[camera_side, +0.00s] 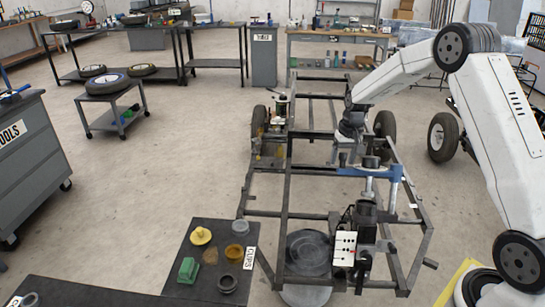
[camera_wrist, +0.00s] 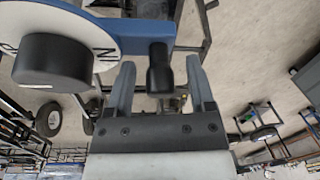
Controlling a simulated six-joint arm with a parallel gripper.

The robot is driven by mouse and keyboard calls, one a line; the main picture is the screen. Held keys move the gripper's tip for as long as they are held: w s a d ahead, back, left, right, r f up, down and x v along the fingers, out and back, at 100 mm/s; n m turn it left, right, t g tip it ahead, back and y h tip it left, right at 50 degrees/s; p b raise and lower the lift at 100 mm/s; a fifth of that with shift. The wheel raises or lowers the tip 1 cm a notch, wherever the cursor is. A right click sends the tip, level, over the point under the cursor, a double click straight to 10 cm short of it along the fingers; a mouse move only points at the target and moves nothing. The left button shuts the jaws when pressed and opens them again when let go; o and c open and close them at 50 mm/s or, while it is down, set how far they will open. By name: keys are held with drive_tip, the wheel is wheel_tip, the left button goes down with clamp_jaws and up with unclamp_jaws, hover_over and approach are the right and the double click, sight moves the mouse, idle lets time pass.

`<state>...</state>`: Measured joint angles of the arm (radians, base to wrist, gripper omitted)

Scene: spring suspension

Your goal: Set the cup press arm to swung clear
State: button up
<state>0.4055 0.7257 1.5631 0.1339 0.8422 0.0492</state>
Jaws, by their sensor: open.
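The cup press arm is the blue bar (camera_side: 385,171) over the frame's near part in the side view, above a dark cylindrical cup seat (camera_side: 366,212). In the wrist view its blue edge (camera_wrist: 135,28) crosses the top, with a white lettered dial and a large black knob (camera_wrist: 52,60) at left. A black handle (camera_wrist: 160,68) hangs from the bar's end. My gripper (camera_wrist: 160,75) is open, with one finger on each side of this handle; I cannot tell whether either touches it. In the side view my gripper (camera_side: 356,160) is at the bar's left end, partly hidden.
A dark frame (camera_side: 270,214) of bars surrounds the press. A white control box (camera_side: 344,248) stands in front of it. A black table (camera_side: 205,285) labelled CUPS holds a yellow cup (camera_side: 201,235), a green block (camera_side: 188,270) and other cups.

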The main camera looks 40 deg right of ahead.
drive_tip(key=shift+f, duration=0.15)
clamp_jaws()
idle(1.4)
